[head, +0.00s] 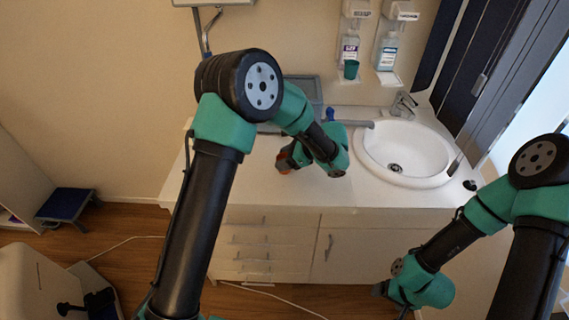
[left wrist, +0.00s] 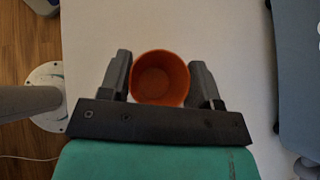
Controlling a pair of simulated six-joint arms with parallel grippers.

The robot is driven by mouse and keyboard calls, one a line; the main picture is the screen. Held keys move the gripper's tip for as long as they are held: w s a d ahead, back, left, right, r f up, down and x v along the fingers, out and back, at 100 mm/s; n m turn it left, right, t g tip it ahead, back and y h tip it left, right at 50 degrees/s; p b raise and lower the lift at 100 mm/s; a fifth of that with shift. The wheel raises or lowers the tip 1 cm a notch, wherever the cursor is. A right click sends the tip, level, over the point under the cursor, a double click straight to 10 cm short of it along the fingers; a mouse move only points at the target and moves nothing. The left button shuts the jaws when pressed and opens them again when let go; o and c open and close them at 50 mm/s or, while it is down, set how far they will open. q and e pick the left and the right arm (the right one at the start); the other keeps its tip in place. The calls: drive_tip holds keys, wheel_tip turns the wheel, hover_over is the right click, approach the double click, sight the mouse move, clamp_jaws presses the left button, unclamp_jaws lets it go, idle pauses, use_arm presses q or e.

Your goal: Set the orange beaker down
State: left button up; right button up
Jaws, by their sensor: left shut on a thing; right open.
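The orange beaker (left wrist: 160,78) is between the two dark fingers of my left gripper (left wrist: 161,72) in the left wrist view. I look down into its round open mouth, and the fingers close on it from both sides. In the head view only a small orange part of the beaker (head: 283,168) shows beside my left gripper (head: 284,160), above the white counter (head: 275,188). I cannot tell whether its base touches the counter. My right gripper (head: 380,290) is low at the right, in front of the cabinet, partly hidden by its own wrist, and away from the beaker.
A white sink (head: 420,155) with a tap (head: 404,105) is right of the left gripper. A grey tray (head: 303,90) lies at the back of the counter, partly behind my left arm. Dispenser bottles (head: 388,50) hang on the wall. The counter's front strip looks clear.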

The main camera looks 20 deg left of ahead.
use_arm(q)
drive_tip(key=s+d+r, duration=0.1)
drive_tip(key=s+d, duration=0.1)
drive_tip(key=s, duration=0.5)
drive_tip(key=s+d+r, duration=0.1)
drive_tip(key=s+d, duration=0.1)
drive_tip(key=s, duration=0.6)
drive_tip(key=shift+s+d+r, duration=0.2)
drive_tip(key=shift+d+r, duration=0.05)
